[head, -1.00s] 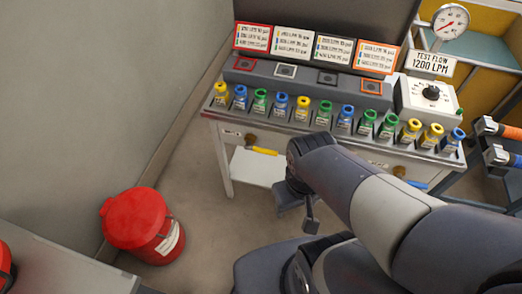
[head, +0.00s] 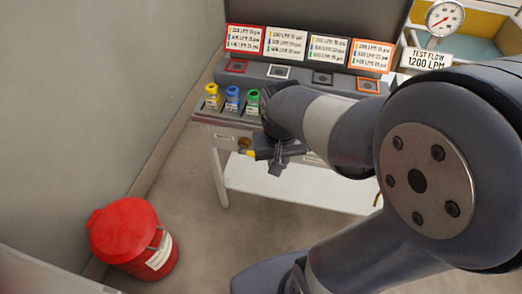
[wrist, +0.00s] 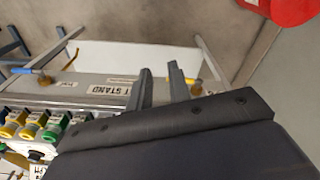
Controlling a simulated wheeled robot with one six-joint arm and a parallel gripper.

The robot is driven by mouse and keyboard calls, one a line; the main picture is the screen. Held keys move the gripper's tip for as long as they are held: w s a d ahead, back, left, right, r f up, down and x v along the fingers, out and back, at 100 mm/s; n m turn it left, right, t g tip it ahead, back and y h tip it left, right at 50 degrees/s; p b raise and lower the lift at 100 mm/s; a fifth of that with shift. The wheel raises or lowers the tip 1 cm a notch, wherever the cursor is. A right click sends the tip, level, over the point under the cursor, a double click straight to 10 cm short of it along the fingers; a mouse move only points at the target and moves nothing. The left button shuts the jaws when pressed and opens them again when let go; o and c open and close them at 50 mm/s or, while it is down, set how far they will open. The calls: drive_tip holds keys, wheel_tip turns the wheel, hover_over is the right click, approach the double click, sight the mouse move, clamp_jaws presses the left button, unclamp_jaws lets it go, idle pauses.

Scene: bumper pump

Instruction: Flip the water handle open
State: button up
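Two small lever handles sit on the front of the white bench; their labels are too small to read, so I cannot tell which is the water handle. The yellow-gripped handle (head: 246,152) shows in the head view, partly hidden behind my gripper. The blue-gripped handle (wrist: 20,71) shows at the left of the wrist view with a brass body beside it; my arm hides it in the head view. My gripper (head: 275,168) is low before the bench front. In the wrist view its two fingers (wrist: 161,76) stand apart with nothing between them.
A pressure gauge (head: 444,18) and a test flow sign (head: 427,58) stand behind. A red bin (head: 128,235) stands on the floor at left. Open floor lies between bin and bench.

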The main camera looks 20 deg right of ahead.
drive_tip(key=w+f+m+b, duration=0.1)
drive_tip(key=w+f+b, duration=0.2)
drive_tip(key=w, duration=0.4)
drive_tip(key=w+d+f+m+b, duration=0.1)
drive_tip(key=w+f+m+b, duration=0.1)
drive_tip(key=w, duration=0.5)
drive_tip(key=w+d+f+m+t+b, duration=0.1)
drive_tip(key=w+f+b, duration=0.2)
drive_tip(key=w, duration=0.4)
drive_tip(key=shift+f+h+b, duration=0.4)
drive_tip(key=shift+f, duration=0.35)
clamp_jaws()
